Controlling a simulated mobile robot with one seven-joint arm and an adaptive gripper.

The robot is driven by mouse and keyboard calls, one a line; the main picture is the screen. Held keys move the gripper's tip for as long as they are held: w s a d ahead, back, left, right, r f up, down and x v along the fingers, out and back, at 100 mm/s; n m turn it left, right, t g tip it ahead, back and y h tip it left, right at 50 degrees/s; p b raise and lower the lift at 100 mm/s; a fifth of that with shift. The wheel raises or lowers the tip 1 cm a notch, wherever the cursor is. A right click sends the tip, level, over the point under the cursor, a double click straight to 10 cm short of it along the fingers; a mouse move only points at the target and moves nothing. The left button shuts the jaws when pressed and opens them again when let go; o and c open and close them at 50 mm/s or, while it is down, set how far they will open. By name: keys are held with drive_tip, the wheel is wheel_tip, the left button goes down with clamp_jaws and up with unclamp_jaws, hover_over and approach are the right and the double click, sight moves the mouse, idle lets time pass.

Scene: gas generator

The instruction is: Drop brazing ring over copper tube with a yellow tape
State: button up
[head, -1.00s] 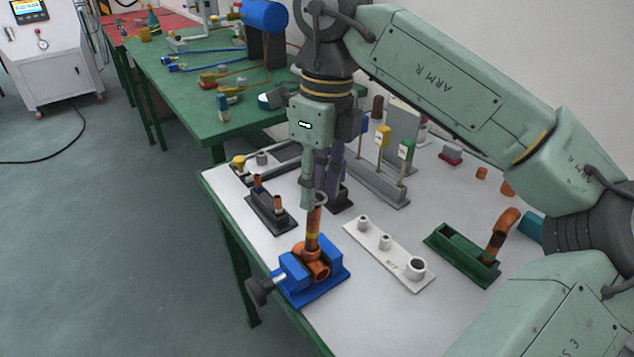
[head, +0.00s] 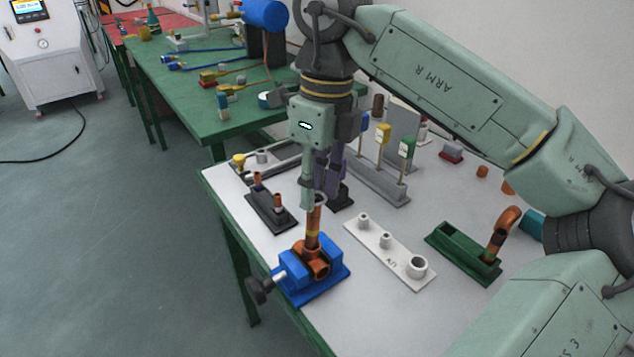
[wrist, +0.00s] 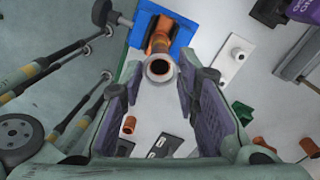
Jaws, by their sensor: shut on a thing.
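The copper tube (head: 313,222) stands upright in a copper fitting held by the blue vise (head: 333,285). A yellow tape band (head: 312,234) goes round the tube. My gripper (head: 318,197) points down just above the tube. It is shut on the pale grey brazing ring (wrist: 160,69), held at its fingertips. In the wrist view the ring is over the tube's top end, with copper colour showing inside its opening. In the head view the ring is at the tube's top, above the tape. I cannot tell whether the tube's rim is inside it.
A white stand with several posts (head: 387,256) is right of the vise. A green holder with a bent copper pipe (head: 462,253) is farther right. A dark block with two copper stubs (head: 269,209) is behind left. Bare white table lies in front of the white stand.

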drive_tip(key=shift+f+b, duration=0.45)
drive_tip(key=shift+f, duration=0.3)
drive_tip(key=shift+a, duration=0.1)
drive_tip(key=o, duration=0.8)
drive_tip(key=r, duration=0.8)
drive_tip(key=d+r, duration=0.1)
drive_tip(key=r, duration=0.3)
drive_tip(key=shift+w, duration=0.3)
drive_tip(key=shift+s+f, duration=0.1)
